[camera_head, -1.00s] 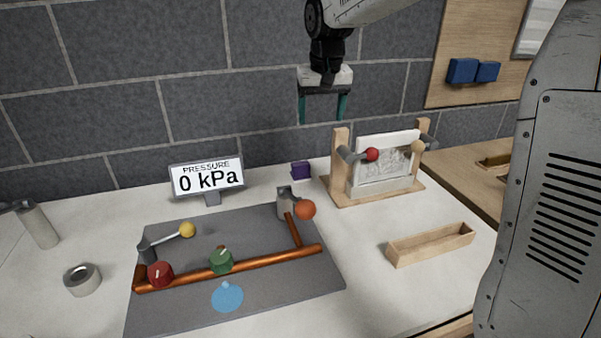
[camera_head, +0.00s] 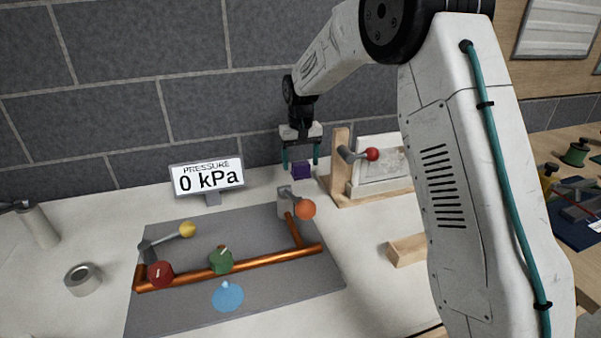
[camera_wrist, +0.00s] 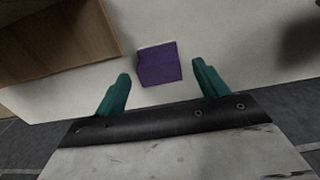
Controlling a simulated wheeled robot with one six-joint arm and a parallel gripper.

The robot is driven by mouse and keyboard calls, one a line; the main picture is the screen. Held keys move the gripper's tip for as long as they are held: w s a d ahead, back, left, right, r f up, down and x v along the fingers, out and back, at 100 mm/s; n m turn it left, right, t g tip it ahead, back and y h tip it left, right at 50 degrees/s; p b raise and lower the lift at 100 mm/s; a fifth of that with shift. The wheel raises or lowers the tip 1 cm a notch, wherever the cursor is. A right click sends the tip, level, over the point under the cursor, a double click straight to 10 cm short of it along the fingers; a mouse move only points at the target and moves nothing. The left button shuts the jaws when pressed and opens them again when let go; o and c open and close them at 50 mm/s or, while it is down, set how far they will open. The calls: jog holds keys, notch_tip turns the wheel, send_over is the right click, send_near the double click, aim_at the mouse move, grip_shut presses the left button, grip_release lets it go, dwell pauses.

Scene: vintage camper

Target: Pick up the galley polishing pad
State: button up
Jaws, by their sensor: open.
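The polishing pad looks to be the small purple block (camera_head: 301,170) on the white counter near the back wall, between the pressure display and the wooden frame. In the wrist view the purple block (camera_wrist: 158,65) lies just ahead of the fingertips, roughly centred between them. My gripper (camera_head: 301,160) is above the block, pointing down, with its teal fingers apart. The fingers also show in the wrist view (camera_wrist: 160,80), open with nothing between them. I cannot tell the exact height of the fingertips above the block.
A wooden frame (camera_head: 341,165) with a red-knobbed lever stands close to the right of the block. The pressure display (camera_head: 208,178) stands to its left. Copper pipes with valves (camera_head: 270,259) lie on a grey mat in front. A wooden tray (camera_head: 406,250) is partly hidden by my arm.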

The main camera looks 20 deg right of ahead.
aim_at(301, 163)
notch_tip(301, 163, down, 2)
jog(key=shift+f, duration=0.2)
jog(key=c, duration=1)
jog(key=shift+r, duration=0.15)
notch_tip(301, 163, up, 10)
jog(key=shift+f, duration=0.1)
